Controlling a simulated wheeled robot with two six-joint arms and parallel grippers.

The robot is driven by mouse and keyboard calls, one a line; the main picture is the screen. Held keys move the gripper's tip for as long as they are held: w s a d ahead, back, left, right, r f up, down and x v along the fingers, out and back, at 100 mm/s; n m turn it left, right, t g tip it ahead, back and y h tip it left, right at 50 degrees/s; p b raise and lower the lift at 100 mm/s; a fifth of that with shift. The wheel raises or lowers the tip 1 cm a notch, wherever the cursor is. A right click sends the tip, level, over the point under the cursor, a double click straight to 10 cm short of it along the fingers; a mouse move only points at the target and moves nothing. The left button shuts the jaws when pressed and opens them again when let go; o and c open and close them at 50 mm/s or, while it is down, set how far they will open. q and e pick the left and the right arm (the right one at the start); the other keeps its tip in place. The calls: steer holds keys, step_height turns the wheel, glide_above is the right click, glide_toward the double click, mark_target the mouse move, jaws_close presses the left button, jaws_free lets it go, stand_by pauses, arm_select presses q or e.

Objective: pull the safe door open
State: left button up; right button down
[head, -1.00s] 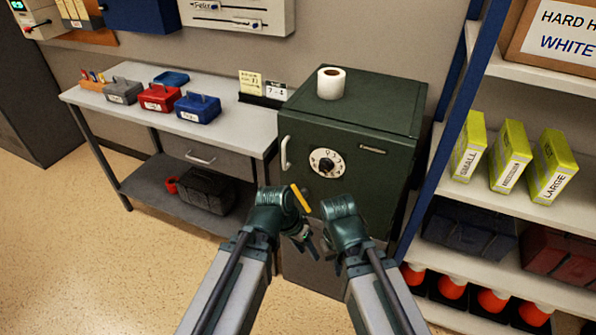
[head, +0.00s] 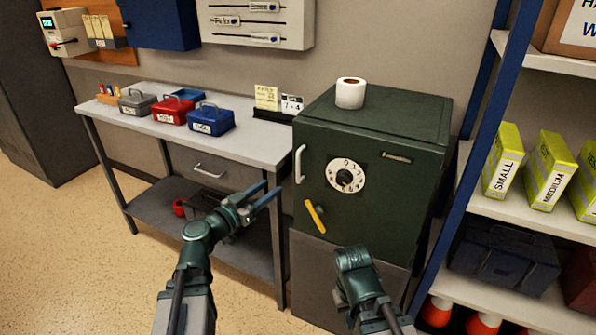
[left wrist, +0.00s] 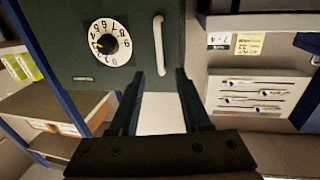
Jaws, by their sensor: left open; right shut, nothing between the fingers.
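The dark green safe (head: 385,225) stands in the middle of the head view, its door flush with the front. The door has a white upright handle (head: 299,164) at its left edge, a white numbered dial (head: 345,176) and a slanted yellow lever (head: 315,216). My left gripper (head: 272,190) is open and empty, left of the door and a little below the handle. In the left wrist view, the handle (left wrist: 158,45) shows beyond and between the open fingertips, apart from them. My right gripper (head: 355,262) is shut and empty, low before the safe; its fingertips are hardly visible.
A grey table (head: 255,145) with coloured cash boxes stands left of the safe. A paper roll (head: 350,93) sits on the safe. A blue-framed shelf (head: 540,215) with yellow boxes stands close on the right. Open floor (head: 80,260) lies at the left.

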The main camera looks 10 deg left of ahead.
mark_target(297, 169)
arm_select(q)
steer(key=x, duration=1.3)
steer(key=shift+w+d+f, duration=0.1)
steer(key=shift+w+d, duration=0.05)
jaws_close()
stand_by(1.0)
